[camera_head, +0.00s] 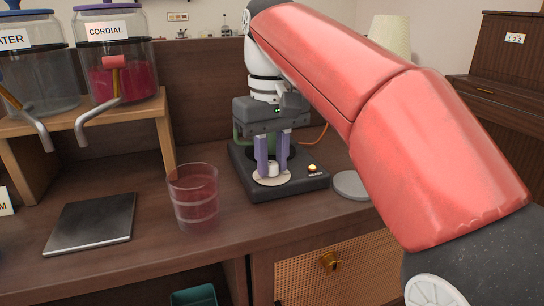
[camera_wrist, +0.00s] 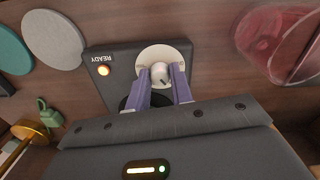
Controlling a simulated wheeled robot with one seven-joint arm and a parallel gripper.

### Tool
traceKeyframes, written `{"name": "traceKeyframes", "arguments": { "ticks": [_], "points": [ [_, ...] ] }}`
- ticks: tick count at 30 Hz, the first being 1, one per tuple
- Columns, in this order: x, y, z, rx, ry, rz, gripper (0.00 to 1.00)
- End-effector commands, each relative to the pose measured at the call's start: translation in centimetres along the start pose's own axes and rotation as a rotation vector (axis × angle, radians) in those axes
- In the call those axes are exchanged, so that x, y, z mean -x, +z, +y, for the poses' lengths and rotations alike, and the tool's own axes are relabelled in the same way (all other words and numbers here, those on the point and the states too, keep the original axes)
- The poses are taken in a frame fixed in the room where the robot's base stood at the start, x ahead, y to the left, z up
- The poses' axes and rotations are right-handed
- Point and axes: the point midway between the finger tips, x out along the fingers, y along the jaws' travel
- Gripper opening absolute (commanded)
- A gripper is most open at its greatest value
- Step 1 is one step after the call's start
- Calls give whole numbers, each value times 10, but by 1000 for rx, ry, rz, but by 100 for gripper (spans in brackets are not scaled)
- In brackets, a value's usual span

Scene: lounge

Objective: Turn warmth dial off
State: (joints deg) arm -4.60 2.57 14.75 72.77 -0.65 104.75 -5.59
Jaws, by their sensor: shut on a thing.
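The warmth dial (camera_head: 272,171) is a small white knob on a round cream plate, at the front of a dark warmer unit (camera_head: 300,185). My gripper (camera_head: 272,164) points down at it, with its two purple fingers shut on the knob. In the wrist view the dial (camera_wrist: 160,72) sits between the fingertips of my gripper (camera_wrist: 161,78), with a dark mark on the knob. An amber light (camera_wrist: 103,70) labelled READY glows beside the dial. The fingers and gripper body hide part of the warmer's top.
A glass of reddish drink (camera_head: 193,196) stands left of the warmer. A grey disc (camera_head: 351,185) lies to its right. A dark square slab (camera_head: 90,222) lies at the left. Water (camera_head: 40,75) and cordial (camera_head: 125,75) dispensers stand on a wooden shelf behind.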

Motion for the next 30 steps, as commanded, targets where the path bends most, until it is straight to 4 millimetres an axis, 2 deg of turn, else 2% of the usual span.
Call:
{"name": "traceKeyframes", "arguments": {
  "ticks": [8,14,30],
  "points": [
    [1,0,0,18,0,0,0],
    [2,0,0,100,1,0,0],
    [1,0,0,574,1,1,0]
  ]
}}
